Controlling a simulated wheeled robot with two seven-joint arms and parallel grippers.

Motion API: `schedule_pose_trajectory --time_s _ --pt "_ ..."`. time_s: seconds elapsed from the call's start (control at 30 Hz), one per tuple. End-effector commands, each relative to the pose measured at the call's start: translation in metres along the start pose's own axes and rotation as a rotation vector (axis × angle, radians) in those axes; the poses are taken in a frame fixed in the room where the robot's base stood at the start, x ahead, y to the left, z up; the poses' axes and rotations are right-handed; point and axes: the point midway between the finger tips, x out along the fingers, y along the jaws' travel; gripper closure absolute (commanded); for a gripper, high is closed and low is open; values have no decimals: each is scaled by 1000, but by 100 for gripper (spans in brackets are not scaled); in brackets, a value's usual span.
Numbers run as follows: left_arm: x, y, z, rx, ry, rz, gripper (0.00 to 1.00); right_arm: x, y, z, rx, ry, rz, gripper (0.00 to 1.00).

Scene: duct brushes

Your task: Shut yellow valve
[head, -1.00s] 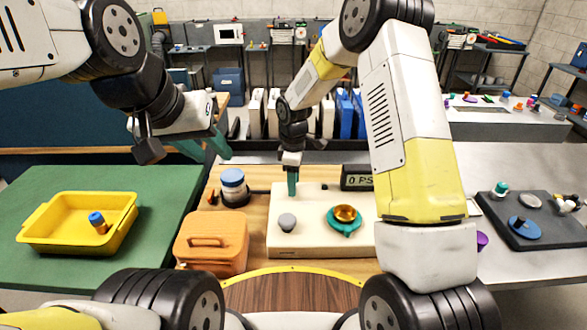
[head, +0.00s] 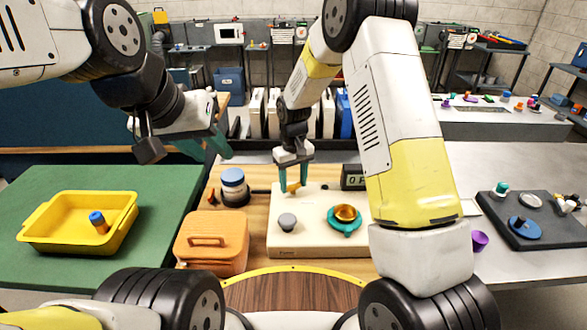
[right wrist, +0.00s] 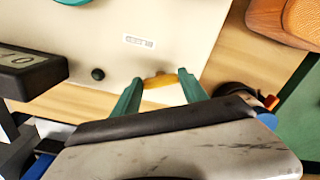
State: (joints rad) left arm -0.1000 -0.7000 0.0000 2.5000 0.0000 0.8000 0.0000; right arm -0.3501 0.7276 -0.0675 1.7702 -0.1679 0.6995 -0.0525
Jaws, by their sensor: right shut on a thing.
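The yellow valve (head: 293,187) is a small yellow handle at the back edge of a cream panel box (head: 330,243). It also shows in the right wrist view (right wrist: 160,80), lying across the space between my fingertips. My right gripper (head: 294,188) points down at the panel's back edge and is shut on the yellow valve, one teal finger on each side. The fingers partly cover the valve in the head view. My left gripper (head: 215,145) hangs in the air at the left, its teal fingers apart and empty.
The panel carries a grey knob (head: 287,222) and a teal valve with a brass top (head: 345,217). A gauge display (head: 353,178) stands behind, partly hidden by my right arm. An orange case (head: 211,243), a blue-lidded jar (head: 233,186) and a yellow tray (head: 78,240) are left.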

Motion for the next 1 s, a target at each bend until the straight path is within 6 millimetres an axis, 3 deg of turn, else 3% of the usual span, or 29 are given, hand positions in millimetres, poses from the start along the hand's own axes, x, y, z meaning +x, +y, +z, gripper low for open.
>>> schedule_pose_trajectory --time_s 0.5,1.0 --pt "0 0 0 0 0 0 64 -1 -1 -1 392 2 1 90" --pt "0 0 0 0 0 0 64 -1 -1 -1 500 2 0 90"
